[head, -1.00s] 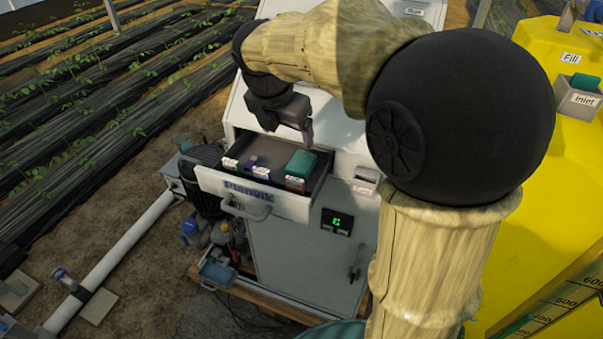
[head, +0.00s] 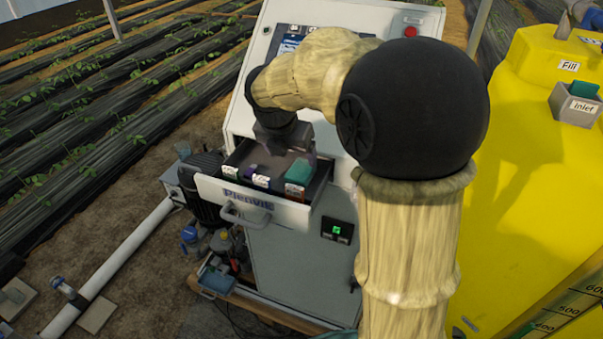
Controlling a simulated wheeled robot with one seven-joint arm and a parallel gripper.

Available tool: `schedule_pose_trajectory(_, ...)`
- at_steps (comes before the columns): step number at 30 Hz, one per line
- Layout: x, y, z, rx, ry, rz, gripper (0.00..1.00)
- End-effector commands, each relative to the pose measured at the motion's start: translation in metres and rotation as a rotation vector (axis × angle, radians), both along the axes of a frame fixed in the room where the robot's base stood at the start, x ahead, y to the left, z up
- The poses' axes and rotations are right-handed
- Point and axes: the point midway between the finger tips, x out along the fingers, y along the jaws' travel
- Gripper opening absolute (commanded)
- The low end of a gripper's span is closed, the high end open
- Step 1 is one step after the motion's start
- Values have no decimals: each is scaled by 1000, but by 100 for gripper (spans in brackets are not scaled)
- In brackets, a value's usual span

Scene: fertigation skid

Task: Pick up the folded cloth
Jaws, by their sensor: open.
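A teal block-like thing (head: 300,171) lies at the right end of the open drawer (head: 253,204), on or in a small labelled compartment. It may be the folded cloth, but it is too small to tell. A similar teal piece (head: 584,85) sits in the grey holder marked "Inlet" at the right. My gripper (head: 287,153) is open, pointing down over the back of the drawer, just behind and left of the teal thing in the picture. Its fingertips are hard to make out, and no contact shows.
The drawer holds several small labelled compartments and has a front handle (head: 245,218). The sloped cabinet panel (head: 340,140) rises close behind my gripper. A yellow tank (head: 535,190) stands at the right. A blue tray (head: 216,281) sits low by the cabinet.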

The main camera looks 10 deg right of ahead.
Motion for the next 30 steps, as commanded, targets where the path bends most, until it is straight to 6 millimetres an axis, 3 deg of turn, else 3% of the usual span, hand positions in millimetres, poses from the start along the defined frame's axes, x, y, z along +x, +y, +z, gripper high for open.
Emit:
schedule_pose_trajectory(7,12,-9,-38,-1,3,0,80)
schedule_pose_trajectory(21,16,-12,-46,1,1,0,80)
schedule_pose_trajectory(30,32,-24,-81,0,4,-1,80)
